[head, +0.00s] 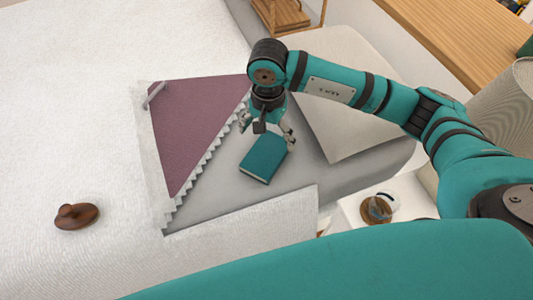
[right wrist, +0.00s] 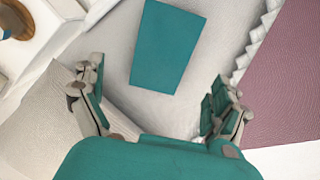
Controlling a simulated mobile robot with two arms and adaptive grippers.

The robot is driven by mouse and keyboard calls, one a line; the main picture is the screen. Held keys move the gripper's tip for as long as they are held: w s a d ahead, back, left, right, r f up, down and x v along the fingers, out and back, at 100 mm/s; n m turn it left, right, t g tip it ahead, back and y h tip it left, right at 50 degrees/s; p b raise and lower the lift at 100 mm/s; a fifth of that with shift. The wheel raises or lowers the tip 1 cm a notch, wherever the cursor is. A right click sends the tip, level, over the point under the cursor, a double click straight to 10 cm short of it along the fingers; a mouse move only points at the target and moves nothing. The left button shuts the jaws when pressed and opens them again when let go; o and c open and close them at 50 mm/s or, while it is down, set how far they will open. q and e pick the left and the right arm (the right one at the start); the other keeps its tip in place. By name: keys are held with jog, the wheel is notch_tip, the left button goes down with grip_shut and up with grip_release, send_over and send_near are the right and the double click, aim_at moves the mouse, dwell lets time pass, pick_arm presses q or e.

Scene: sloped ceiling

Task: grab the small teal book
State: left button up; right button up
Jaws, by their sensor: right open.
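The small teal book (head: 264,156) lies flat on the grey part of the bed, beside the zigzag edge of a purple cloth. It also shows in the right wrist view (right wrist: 167,47), beyond the fingertips and between the lines of the two fingers. My right gripper (head: 268,128) hangs just behind the book in the head view, pointing down. In the right wrist view its fingers (right wrist: 155,92) are spread wide with nothing between them. I cannot tell the exact height of the fingers above the bed. My left gripper is in neither view.
The purple cloth (head: 195,125) with a pale border lies left of the book. A brown wooden object (head: 76,216) sits on the white bedding at the left. A pillow (head: 350,105) lies right of the gripper. A white bedside surface holds a round wood-and-glass item (head: 378,207).

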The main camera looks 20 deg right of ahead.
aim_at(266, 153)
jog(key=f, duration=0.4)
jog(key=f+p, duration=0.1)
jog(key=f, duration=0.4)
jog(key=shift+w+a, duration=0.15)
jog(key=shift+w, duration=0.05)
jog(key=shift+c, duration=0.3)
jog(key=shift+r, duration=0.1)
jog(key=c, duration=1.1)
